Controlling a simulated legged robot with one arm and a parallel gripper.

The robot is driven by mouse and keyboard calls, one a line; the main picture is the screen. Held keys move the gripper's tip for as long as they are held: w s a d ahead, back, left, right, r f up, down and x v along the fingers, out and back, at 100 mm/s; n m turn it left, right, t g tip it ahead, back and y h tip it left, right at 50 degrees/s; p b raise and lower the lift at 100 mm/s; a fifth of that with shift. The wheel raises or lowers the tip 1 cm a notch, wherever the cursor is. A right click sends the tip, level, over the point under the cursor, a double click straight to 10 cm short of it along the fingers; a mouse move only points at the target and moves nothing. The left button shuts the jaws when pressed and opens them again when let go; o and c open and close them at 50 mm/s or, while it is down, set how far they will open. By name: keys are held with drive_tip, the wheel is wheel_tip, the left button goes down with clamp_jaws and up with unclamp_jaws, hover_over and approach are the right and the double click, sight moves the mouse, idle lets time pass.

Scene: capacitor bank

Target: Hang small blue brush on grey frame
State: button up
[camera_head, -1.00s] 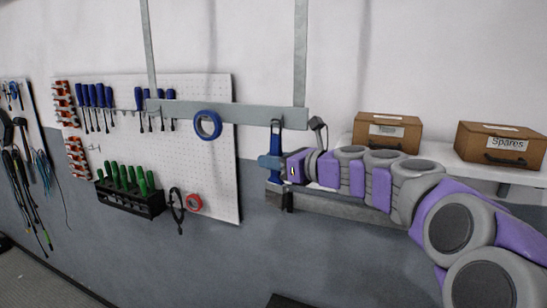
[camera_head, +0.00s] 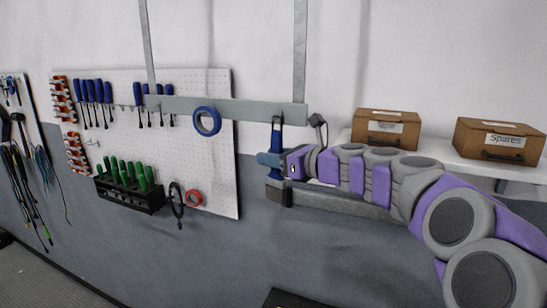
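The small blue brush (camera_head: 277,139) is upright, with its dark loop at the top and dark bristles at the bottom. Its top overlaps the lower right part of the grey frame's bar (camera_head: 243,111); I cannot tell if the loop is on a hook. The frame has a horizontal bar and two upright straps. My gripper (camera_head: 268,159) reaches in from the right and appears shut on the brush's handle, a finger showing to the left of it. The exact grip is partly hidden.
A blue tape roll (camera_head: 207,121) hangs on the frame, left of the brush. A pegboard (camera_head: 215,160) with tools is behind. Two brown boxes (camera_head: 387,128) (camera_head: 497,141) stand on a white shelf (camera_head: 442,161) at right, near my arm. A grey ledge (camera_head: 345,206) runs below my forearm.

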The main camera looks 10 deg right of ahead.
drive_tip(key=shift+o, duration=1.4)
drive_tip(key=b+v, duration=0.1)
drive_tip(key=v, duration=1.6)
drive_tip(key=s+a+f+n+g+h+b, duration=0.1)
drive_tip(key=s+a+f+n+g+b, duration=0.35)
drive_tip(key=f, duration=0.55)
drive_tip(key=s+a+f+n+g+h+b, duration=0.1)
drive_tip(key=s+a+f+n+g+b, duration=0.2)
drive_tip(key=a+f+n, duration=0.6)
drive_tip(key=s+a+f+n+g+h+b, duration=0.15)
drive_tip(key=s+a+f+b, duration=0.35)
drive_tip(key=f, duration=0.7)
drive_tip(key=s+d+f+n+g+h+b, duration=0.3)
drive_tip(key=s+f+n, duration=0.3)
drive_tip(key=s+f, duration=0.3)
drive_tip(key=s+d+f+n+g+h+b, duration=0.2)
drive_tip(key=s+d+f+n+h+b, duration=0.2)
drive_tip(key=s+f+n, duration=0.3)
drive_tip(key=s+f+b, duration=0.1)
drive_tip(key=s+f, duration=0.2)
drive_tip(key=f, duration=0.4)
drive_tip(key=shift+s+g+b, duration=0.25)
drive_tip(key=shift+g+b, duration=0.1)
drive_tip(key=shift+g, duration=0.05)
